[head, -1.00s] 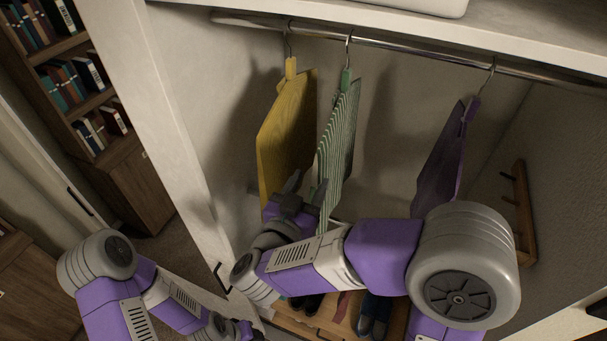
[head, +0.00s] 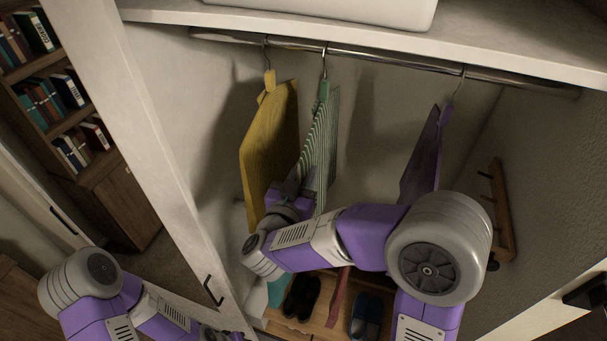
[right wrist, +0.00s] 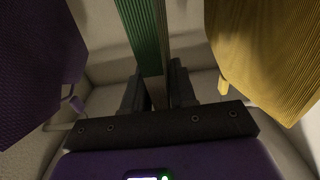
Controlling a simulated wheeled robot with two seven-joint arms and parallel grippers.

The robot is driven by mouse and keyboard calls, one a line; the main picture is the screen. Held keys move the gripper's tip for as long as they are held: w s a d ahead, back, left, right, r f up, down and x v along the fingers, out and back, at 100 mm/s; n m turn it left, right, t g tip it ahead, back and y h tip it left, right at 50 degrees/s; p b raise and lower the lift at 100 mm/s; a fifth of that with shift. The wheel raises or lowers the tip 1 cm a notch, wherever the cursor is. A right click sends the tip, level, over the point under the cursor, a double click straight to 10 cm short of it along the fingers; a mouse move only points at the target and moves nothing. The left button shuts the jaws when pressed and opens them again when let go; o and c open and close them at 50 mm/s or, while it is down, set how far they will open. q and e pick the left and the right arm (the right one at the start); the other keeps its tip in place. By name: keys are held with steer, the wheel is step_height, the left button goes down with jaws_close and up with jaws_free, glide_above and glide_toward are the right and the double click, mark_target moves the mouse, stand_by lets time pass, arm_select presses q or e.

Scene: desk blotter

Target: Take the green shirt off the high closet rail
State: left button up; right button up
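The green striped shirt (head: 320,140) hangs from a hook on the metal rail (head: 390,59), between a yellow garment (head: 268,150) and a purple one (head: 421,155). My right gripper (head: 293,187) is at its lower part, with the fingers partly hidden by my own wrist. In the right wrist view the green shirt (right wrist: 140,35) comes down to the two dark fingers of my right gripper (right wrist: 158,88). Its lower end seems to lie between them, but whether they press on it is unclear. My left gripper (head: 222,335) is low at the bottom edge, mostly cut off.
The yellow garment (right wrist: 265,50) and the purple garment (right wrist: 40,70) hang close on either side in the right wrist view. A shelf (head: 480,55) lies above the rail. Shoes (head: 300,297) stand on the wooden rack below. A white closet panel (head: 150,130) borders the left.

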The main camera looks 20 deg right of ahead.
jaws_close()
steer(key=shift+r+p, duration=1)
steer(key=shift+r, duration=0.15)
steer(key=shift+b+v, duration=0.3)
steer(key=shift+v, duration=3.5)
